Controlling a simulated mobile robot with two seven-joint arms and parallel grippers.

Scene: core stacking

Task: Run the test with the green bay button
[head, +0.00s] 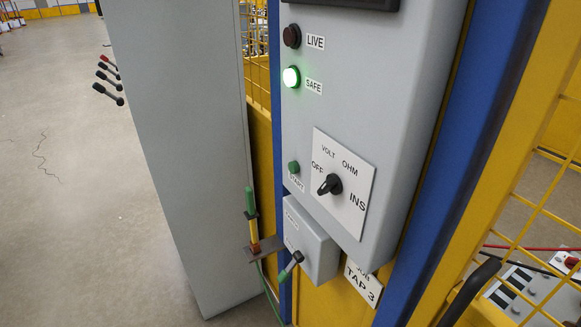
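A green button (294,167) labelled START sits on the front of a grey test panel (375,100). Above it the SAFE lamp (291,77) is lit bright green, and the LIVE lamp (292,36) is dark. Right of the button, a black rotary knob (331,185) sits on a white plate marked OFF, VOLT, OHM and INS. Its handle points to the lower left; I cannot tell which mark it is set to. Neither of my grippers is in view, and nothing touches the button.
A green-handled probe (250,203) stands in a bracket (252,249) left of a small grey box (310,240) with a lever (291,266). A label (361,283) reads TAP 3. A tall grey cabinet side (180,130) stands left. Yellow mesh fencing (540,220) is at right. Open floor (60,200) lies far left.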

